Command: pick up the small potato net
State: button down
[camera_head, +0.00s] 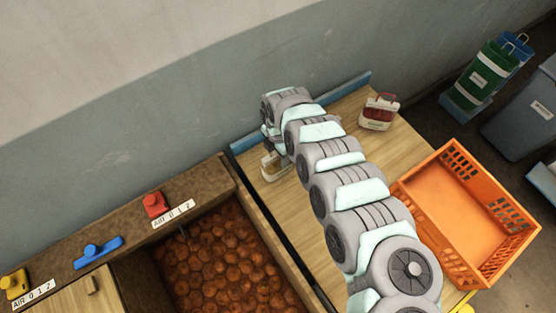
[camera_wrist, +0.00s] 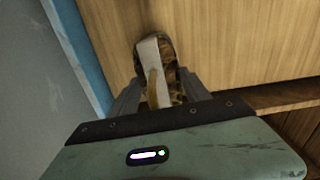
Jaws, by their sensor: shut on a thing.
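The small potato net (camera_wrist: 172,58) shows in the wrist view as a brown mesh bundle with a pale band, between the two fingers of my gripper (camera_wrist: 158,88). My gripper is shut on it. In the head view the net (camera_head: 271,167) shows at the far left part of the wooden table, below my gripper (camera_head: 272,148), which is mostly hidden by my arm. I cannot tell whether the net touches the tabletop.
The wooden table (camera_head: 357,140) has a blue edge strip (camera_head: 350,90) along the wall. A red-and-white sack (camera_head: 378,112) stands at its back right. An orange crate (camera_head: 462,205) is at the right. A bin of potatoes (camera_head: 225,260) lies left of the table.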

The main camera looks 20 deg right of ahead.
jog(key=shift+r, duration=0.1)
notch_tip(320, 180, up, 20)
jog(key=p, duration=0.5)
dwell(0.8)
